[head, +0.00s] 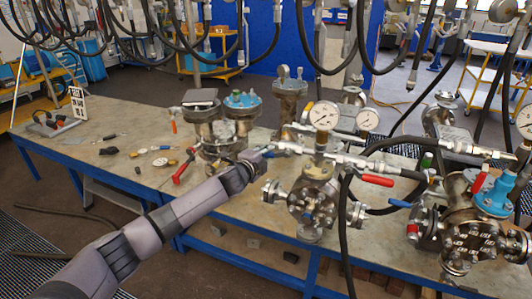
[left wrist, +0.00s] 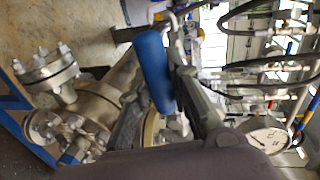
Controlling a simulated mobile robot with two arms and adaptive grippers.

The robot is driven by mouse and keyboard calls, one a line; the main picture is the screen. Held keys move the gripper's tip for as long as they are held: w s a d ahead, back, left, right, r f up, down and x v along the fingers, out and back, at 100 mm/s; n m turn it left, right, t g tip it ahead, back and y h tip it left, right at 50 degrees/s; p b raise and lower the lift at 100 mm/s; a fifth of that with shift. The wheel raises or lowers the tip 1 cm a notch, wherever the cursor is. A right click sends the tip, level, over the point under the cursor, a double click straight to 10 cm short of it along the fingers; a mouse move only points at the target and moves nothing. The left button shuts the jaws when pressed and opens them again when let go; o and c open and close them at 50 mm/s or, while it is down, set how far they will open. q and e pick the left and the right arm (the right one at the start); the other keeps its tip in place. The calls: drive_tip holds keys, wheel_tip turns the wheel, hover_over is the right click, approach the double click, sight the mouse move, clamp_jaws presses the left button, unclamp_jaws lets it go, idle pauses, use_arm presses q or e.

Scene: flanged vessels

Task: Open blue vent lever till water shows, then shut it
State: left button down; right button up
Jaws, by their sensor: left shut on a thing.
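The blue vent lever (left wrist: 153,70) shows large in the left wrist view as a rounded blue handle between the fingers of my left gripper (left wrist: 155,100). In the head view the left gripper (head: 262,156) reaches in from the left to the pipework beside the front flanged vessel (head: 313,200), and its jaws are small there. It is shut on the lever. The lever's angle to its valve is hard to tell, and the vent outlet is not clear. I can make out no water. My right gripper is not in view.
Two pressure gauges (head: 323,115) stand above the vessel. A red lever (head: 376,180) and a black hose (head: 345,235) lie to its right. Another red lever (head: 180,172) and a vessel with a blue top (head: 241,102) are at left. The bench's left part (head: 100,130) has free room.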

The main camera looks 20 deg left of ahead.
use_arm(q)
drive_tip(key=shift+r+m, duration=0.2)
drive_tip(key=shift+m, duration=0.2)
drive_tip(key=c, duration=1.5)
unclamp_jaws()
drive_tip(key=shift+o, duration=0.2)
drive_tip(key=s+r, duration=0.2)
drive_tip(key=s, duration=0.9)
drive_tip(key=shift+s+a+r, duration=0.15)
drive_tip(key=shift+s+r, duration=0.05)
drive_tip(key=shift+s, duration=0.2)
